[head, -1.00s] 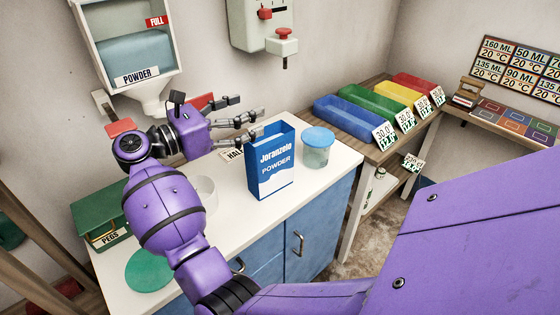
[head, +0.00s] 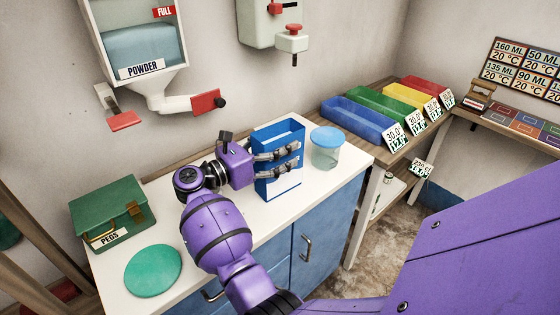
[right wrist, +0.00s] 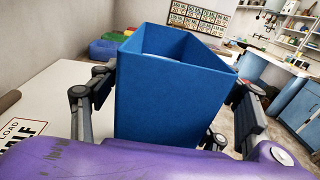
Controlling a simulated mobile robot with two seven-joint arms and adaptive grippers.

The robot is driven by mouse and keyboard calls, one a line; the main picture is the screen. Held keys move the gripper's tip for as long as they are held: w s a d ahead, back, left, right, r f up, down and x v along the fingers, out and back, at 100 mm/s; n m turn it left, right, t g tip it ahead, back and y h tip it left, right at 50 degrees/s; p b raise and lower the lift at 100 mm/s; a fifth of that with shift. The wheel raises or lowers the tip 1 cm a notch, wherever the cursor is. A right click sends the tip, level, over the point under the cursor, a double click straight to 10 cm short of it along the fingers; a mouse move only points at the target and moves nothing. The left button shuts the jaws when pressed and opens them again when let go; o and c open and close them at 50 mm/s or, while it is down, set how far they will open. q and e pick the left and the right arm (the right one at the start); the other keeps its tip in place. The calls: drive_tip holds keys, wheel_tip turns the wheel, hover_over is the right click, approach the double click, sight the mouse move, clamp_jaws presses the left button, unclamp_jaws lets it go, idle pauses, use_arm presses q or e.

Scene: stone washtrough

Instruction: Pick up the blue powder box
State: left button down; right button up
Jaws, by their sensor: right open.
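The blue powder box (head: 289,186) stands upright and open-topped on the white counter (head: 225,225). In the right wrist view the box (right wrist: 172,95) stands between the open fingers, one on each side. I cannot tell whether any finger touches it. My left gripper is not in view.
A clear tub with a blue lid (head: 326,150) stands close right of the box. A green pegs box (head: 108,207) and a green disc (head: 153,270) lie to the left. A powder dispenser (head: 140,65) hangs on the wall above. Coloured bins (head: 358,118) stand at the right.

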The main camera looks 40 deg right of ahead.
drive_tip(key=shift+d, duration=0.2)
clamp_jaws()
idle(0.3)
drive_tip(key=shift+r, duration=0.1)
